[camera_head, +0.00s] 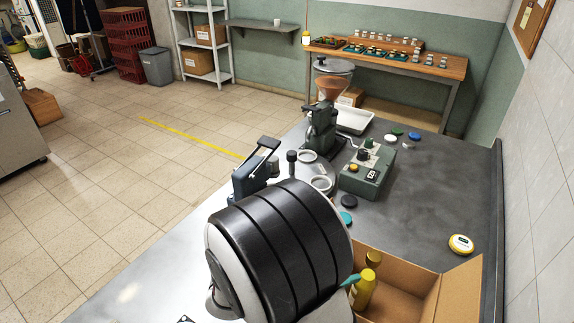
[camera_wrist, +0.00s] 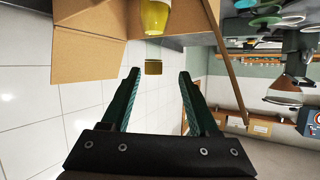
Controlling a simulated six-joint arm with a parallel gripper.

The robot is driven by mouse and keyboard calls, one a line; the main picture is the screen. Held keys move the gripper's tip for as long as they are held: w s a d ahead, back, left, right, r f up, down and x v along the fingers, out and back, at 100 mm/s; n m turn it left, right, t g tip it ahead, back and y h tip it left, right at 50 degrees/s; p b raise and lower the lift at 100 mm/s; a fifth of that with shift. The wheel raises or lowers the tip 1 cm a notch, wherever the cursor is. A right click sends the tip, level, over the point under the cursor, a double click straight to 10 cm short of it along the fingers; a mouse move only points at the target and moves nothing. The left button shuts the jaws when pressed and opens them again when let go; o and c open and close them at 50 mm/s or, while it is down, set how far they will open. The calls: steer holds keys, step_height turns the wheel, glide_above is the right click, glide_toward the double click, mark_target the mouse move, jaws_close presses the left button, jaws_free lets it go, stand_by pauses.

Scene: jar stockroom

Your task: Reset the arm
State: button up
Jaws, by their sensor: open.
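My gripper (camera_head: 350,280) is mostly hidden behind my dark arm in the head view, where one teal finger shows beside a yellow jar (camera_head: 363,290). In the wrist view my gripper (camera_wrist: 158,74) is open, with two teal fingers apart. I see no contact between fingers and jar. The jar is in or over an open cardboard box (camera_head: 400,295), which also shows in the wrist view (camera_wrist: 75,45).
On the grey bench (camera_head: 430,190) stand a grinder-like machine (camera_head: 322,125), a green control box (camera_head: 367,170), a white tray (camera_head: 355,121) and several loose lids. A yellow-rimmed round item (camera_head: 461,244) lies near the right wall. The bench's right-middle is mostly clear.

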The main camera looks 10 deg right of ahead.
steer(key=w+r+m+t+y, duration=0.35)
steer(key=w+r+t, duration=0.25)
steer(key=w+r, duration=0.3)
steer(key=a+r+n+t+y, duration=0.2)
steer(key=a+n+y, duration=0.3)
steer(key=a+y, duration=0.45)
steer(key=s+a+f+n+g+y, duration=0.2)
steer(key=s+a+n+g, duration=0.1)
steer(key=s, duration=0.3)
steer(key=s+a+f+n+g+y, duration=0.1)
steer(key=s+a+f+n+g, duration=0.1)
steer(key=s+a+n, duration=0.3)
steer(key=s+d+f+g, duration=0.1)
steer(key=s+d+g, duration=0.1)
steer(key=s, duration=0.5)
steer(key=s+d+f+g+h, duration=0.1)
steer(key=s+d+f+g, duration=0.1)
steer(key=s, duration=0.6)
steer(key=shift+d+n+g, duration=0.35)
steer(key=shift+d+g, duration=0.1)
steer(key=shift+g, duration=0.65)
steer(key=shift+f, duration=0.1)
